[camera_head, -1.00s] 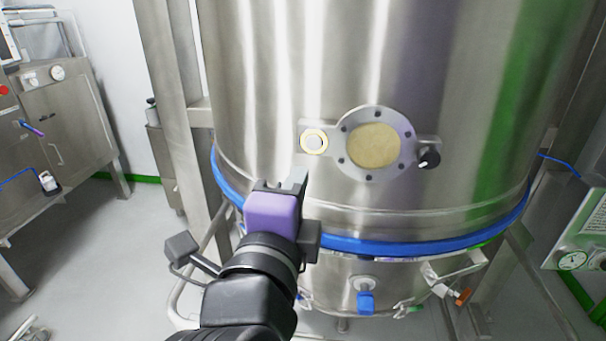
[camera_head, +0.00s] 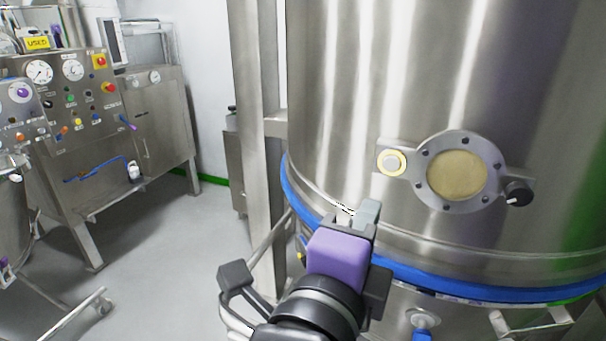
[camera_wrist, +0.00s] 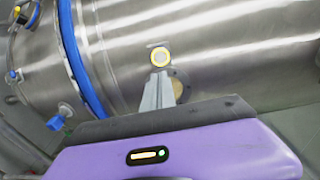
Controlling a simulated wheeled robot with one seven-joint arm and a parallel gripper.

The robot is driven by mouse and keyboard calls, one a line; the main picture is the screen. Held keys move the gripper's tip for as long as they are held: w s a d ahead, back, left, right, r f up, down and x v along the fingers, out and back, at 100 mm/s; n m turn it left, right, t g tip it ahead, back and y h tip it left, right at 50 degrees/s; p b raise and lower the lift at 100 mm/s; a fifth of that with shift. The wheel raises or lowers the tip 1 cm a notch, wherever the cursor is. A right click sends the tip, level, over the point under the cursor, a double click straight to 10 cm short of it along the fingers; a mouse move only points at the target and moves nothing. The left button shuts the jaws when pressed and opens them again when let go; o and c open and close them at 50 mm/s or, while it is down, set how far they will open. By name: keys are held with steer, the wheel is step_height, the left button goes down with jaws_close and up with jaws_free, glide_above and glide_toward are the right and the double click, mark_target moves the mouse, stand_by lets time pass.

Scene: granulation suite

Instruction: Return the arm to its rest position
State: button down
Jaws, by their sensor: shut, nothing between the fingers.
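My gripper (camera_head: 357,213) is at the lower middle of the head view, with its purple body and grey fingers in front of the large steel vessel (camera_head: 370,90). The fingers are shut with nothing between them. In the wrist view the shut fingers (camera_wrist: 157,92) point toward the vessel, below a round yellow-ringed button (camera_wrist: 159,57). The button also shows in the head view (camera_head: 391,162), up and right of the fingertips. The fingers appear apart from the button. My arm reaches up from the bottom edge of the head view.
A round sight port (camera_head: 456,180) with a black knob (camera_head: 518,193) sits right of the button. A blue band (camera_head: 440,281) rings the vessel. A steel control cabinet (camera_head: 75,105) with gauges stands at left. Grey floor (camera_head: 185,260) between cabinet and vessel is clear.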

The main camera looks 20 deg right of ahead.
steer(key=w+a+r+n+t+y, duration=0.45)
steer(key=a+n+t, duration=0.2)
steer(key=n, duration=0.55)
steer(key=s+a+f+n+y, duration=0.2)
steer(key=f+n+y, duration=0.3)
steer(key=f+n, duration=0.1)
steer(key=s+a+f+n+y, duration=0.2)
steer(key=f+n+y, duration=0.3)
steer(key=f+n, duration=0.15)
steer(key=s+d+f+g+h, duration=0.1)
steer(key=s+d+f, duration=0.3)
steer(key=s+f, duration=0.3)
steer(key=s+d+f+n+g+h, duration=0.1)
steer(key=s+d+f, duration=0.4)
steer(key=s, duration=0.7)
steer(key=s+d+f+g+h, duration=0.1)
steer(key=s+d+f+g, duration=0.2)
steer(key=s+d+f, duration=0.2)
steer(key=s+f, duration=0.3)
steer(key=s, duration=0.2)
steer(key=shift+f, duration=0.3)
